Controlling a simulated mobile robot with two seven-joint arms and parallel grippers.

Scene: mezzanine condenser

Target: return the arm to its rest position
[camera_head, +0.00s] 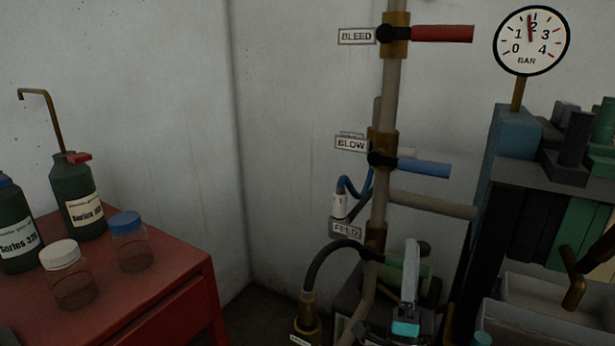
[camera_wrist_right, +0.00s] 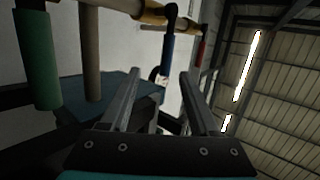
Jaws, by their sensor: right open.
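My right gripper (camera_head: 411,258) is low and right of centre in the head view, in front of the pipework, with its grey fingers pointing up and a teal part below them. In the right wrist view its two fingers (camera_wrist_right: 161,75) stand apart with nothing between them. The gripper hides part of the green lever behind it in the head view. My left gripper does not show.
A vertical pipe (camera_head: 394,86) carries a red BLEED lever (camera_head: 443,33) and a blue BLOW lever (camera_head: 424,167). A pressure gauge (camera_head: 531,41) reads about 2. A red cabinet (camera_head: 180,280) with bottles and jars stands left.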

